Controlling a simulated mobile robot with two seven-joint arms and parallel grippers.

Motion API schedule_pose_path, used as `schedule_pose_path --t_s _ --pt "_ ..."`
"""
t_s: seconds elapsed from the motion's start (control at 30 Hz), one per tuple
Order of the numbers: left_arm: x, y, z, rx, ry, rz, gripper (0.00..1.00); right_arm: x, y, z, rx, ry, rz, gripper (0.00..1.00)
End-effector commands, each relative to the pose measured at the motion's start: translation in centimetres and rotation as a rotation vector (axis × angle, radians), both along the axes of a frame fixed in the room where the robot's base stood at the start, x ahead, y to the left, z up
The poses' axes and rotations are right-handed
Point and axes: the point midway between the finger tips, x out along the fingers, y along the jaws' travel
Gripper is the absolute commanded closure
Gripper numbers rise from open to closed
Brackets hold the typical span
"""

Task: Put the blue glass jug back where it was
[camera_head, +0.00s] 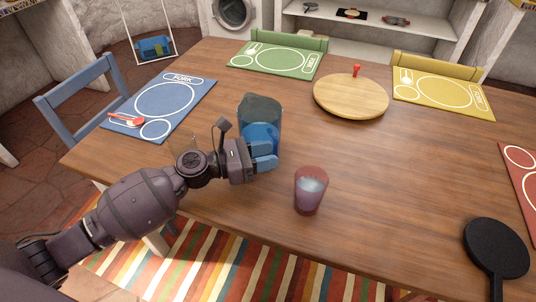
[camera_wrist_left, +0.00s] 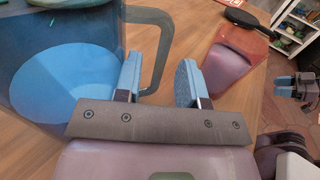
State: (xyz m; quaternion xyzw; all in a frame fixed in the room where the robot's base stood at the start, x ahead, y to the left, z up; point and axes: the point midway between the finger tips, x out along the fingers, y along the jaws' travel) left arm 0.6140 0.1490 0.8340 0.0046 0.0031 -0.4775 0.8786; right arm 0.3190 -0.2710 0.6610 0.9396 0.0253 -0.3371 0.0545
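The blue glass jug (camera_head: 262,112) stands on the wooden table, with blue liquid in it. It also fills the left of the left wrist view (camera_wrist_left: 60,75), where its handle (camera_wrist_left: 163,45) shows. My left gripper (camera_head: 265,155) is low in front of the jug and hides part of its lower side. In the left wrist view my left gripper (camera_wrist_left: 158,82) is open, with the handle's lower end between its fingers. The right finger is apart from the handle. My right gripper (camera_wrist_left: 296,79) shows small at the far right of the left wrist view; its opening is unclear.
A reddish glass (camera_head: 311,190) stands right of my left gripper. A round wooden board (camera_head: 350,98) lies behind it. A black pan (camera_head: 496,248) lies at the front right. Blue (camera_head: 180,98), green (camera_head: 270,61) and yellow (camera_head: 445,94) placemats line the edges. The table's middle right is clear.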

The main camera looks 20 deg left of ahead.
Motion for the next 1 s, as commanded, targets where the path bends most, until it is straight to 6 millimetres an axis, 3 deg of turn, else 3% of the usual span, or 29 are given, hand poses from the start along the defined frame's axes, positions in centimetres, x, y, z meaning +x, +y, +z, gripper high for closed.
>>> schedule_pose_path --t_s 0.53,0.7,1.0 --pt "-5.2 8.0 0.0 0.001 0.003 0.002 0.63 0.0 0.0 0.3 0.0 -0.003 -0.002 0.58" --pt "-6.0 9.2 0.0 0.001 0.003 0.001 0.63 -0.1 0.0 0.3 0.0 -0.001 -0.002 0.58" --pt "-6.2 9.5 0.0 0.001 0.003 0.0 0.63 -0.1 0.0 0.2 0.0 0.0 -0.003 0.58"
